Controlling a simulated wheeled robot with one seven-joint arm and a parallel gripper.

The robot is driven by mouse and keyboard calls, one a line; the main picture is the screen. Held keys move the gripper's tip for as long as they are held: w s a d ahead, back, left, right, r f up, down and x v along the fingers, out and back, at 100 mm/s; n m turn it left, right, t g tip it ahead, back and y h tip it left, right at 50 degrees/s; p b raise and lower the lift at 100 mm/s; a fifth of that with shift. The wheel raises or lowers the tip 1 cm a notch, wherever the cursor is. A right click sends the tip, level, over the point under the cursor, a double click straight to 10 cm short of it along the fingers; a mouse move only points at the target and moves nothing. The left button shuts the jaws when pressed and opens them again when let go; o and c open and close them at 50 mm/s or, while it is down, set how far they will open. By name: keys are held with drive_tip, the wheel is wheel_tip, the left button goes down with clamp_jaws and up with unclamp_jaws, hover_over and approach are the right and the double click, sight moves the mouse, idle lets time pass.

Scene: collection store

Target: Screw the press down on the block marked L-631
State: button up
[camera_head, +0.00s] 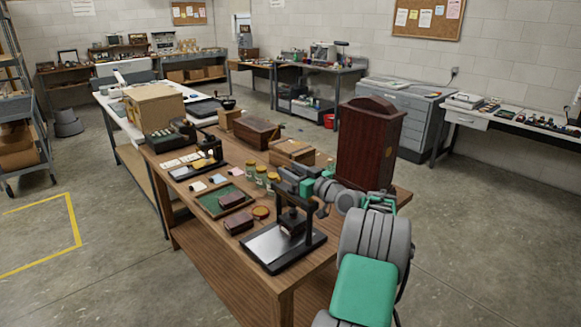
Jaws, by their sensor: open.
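A black screw press (309,238) stands near the front corner of the wooden table, on a base with a pale metal plate. A dark red-brown block (291,223) sits under its frame. Another dark block (238,225) lies on the table left of the press, and a third (232,199) lies on a green mat (211,205). No marking is readable on any block at this size. My gripper (286,183) is at the top of the press, open. Its fingers and the press's screw handle overlap, so I cannot tell whether they touch.
A tall dark wooden case (368,145) stands close behind my arm. Wooden boxes (256,132) and a smaller black device (209,153) stand farther back.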

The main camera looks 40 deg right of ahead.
drive_tip(key=shift+w, duration=0.25)
drive_tip(key=shift+c, duration=0.4)
clamp_jaws()
